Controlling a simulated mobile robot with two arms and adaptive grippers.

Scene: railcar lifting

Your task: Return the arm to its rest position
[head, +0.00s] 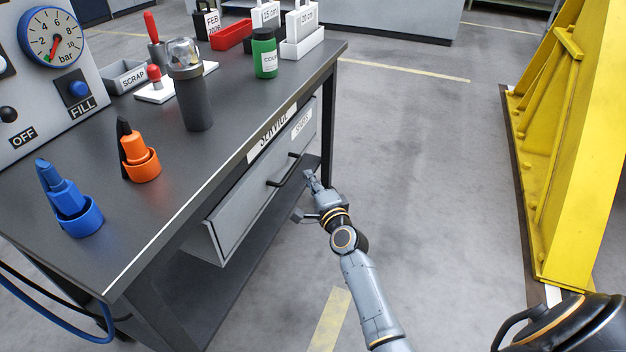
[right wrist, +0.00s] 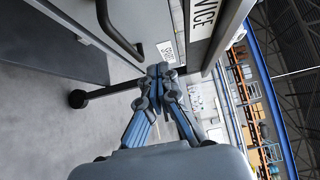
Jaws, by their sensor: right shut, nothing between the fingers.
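My right gripper (head: 309,177) is beside the bench's service drawer (head: 262,193), close to its dark bar handle (head: 284,171). The handle also shows at the top of the right wrist view (right wrist: 122,32). In that view my right gripper's fingertips (right wrist: 159,70) meet with nothing between them, and the handle lies outside them. The fingers appear apart from the handle, though the gap is hard to judge. My right forearm reaches up from the bottom of the head view. My left gripper is in neither view.
The dark workbench (head: 235,95) fills the left, carrying a blue tool (head: 62,195) and orange tool (head: 137,150) in cups, a grey cylinder (head: 195,100) and a green bottle (head: 264,55). A yellow steel frame (head: 575,150) stands at right. Open floor (head: 430,170) lies between.

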